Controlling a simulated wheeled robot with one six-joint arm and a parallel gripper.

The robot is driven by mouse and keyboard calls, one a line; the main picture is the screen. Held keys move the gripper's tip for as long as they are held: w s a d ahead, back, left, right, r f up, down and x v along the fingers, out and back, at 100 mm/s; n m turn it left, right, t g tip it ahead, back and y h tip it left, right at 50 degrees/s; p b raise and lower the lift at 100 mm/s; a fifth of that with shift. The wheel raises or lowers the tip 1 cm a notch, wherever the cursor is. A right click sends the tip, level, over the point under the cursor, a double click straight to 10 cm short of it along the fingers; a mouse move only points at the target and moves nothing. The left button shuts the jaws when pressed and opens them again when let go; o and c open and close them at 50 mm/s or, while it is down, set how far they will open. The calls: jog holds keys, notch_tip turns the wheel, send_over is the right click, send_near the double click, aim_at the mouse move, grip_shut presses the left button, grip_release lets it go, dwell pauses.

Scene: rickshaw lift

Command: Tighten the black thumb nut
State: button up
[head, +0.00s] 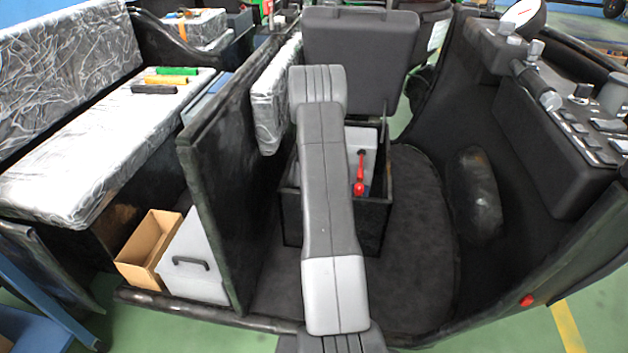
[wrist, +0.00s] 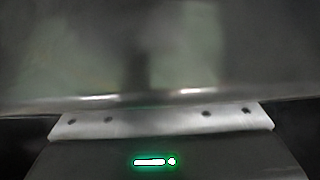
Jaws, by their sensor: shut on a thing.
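The black thumb nut cannot be made out in either view. My gripper's housing (wrist: 160,122) fills the bottom of the wrist view, with a pale screwed plate and a green-lit mark. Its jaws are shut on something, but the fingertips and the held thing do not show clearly. A blurred dark grey surface (wrist: 150,50) fills the wrist view close in front. In the head view my arm reaches away over an open black box (head: 374,215) and hides my gripper. A red handle (head: 359,176) stands inside that box, just right of my arm.
A raised dark seat or lid (head: 360,45) stands behind the box. A dark partition (head: 235,165) is on the left, with a cardboard box (head: 150,248) and a white case (head: 195,265) beyond it. A control console (head: 575,130) is on the right. Dark floor (head: 420,230) lies clear between.

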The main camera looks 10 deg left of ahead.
jog(key=shift+r+m+h+p, duration=0.25)
jog(key=shift+m+h+p, duration=0.95)
jog(key=shift+p, duration=1.45)
jog(key=shift+f+m+p, duration=0.1)
jog(key=shift+m+p, duration=0.3)
jog(key=shift+p, duration=0.25)
jog(key=shift+f, duration=0.1)
jog(key=o, duration=1)
jog(key=v, duration=0.7)
jog(key=p+v, duration=0.1)
jog(key=v, duration=0.5)
jog(key=shift+s+a+r, duration=0.2)
jog(key=shift+a+r, duration=0.1)
jog(key=shift+r, duration=0.05)
